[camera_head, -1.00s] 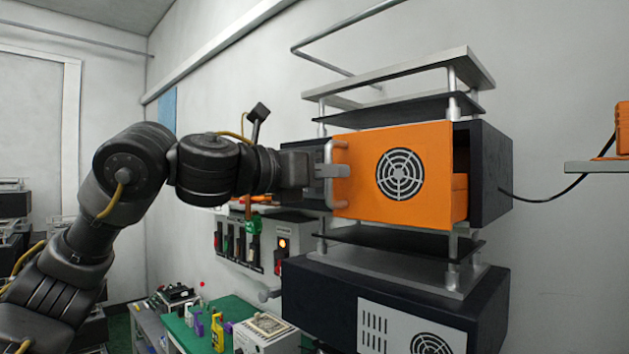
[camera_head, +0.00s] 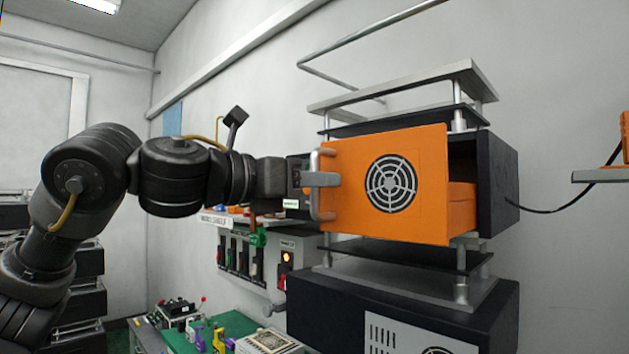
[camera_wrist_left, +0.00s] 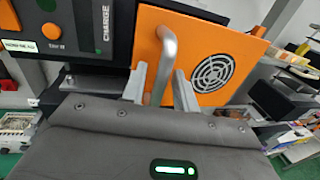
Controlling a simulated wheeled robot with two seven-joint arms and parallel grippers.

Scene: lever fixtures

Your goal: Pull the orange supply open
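The orange front (camera_wrist_left: 235,55) shows to the right there. My right gripper is not in view.
Metal shelf plates (camera_head: 400,88) on posts lie above the supply. A dark unit with a light vented front (camera_head: 395,335) is below. A switch panel (camera_head: 265,260) and green bench (camera_head: 225,325) are lower left. A shelf (camera_head: 598,175) is at right.

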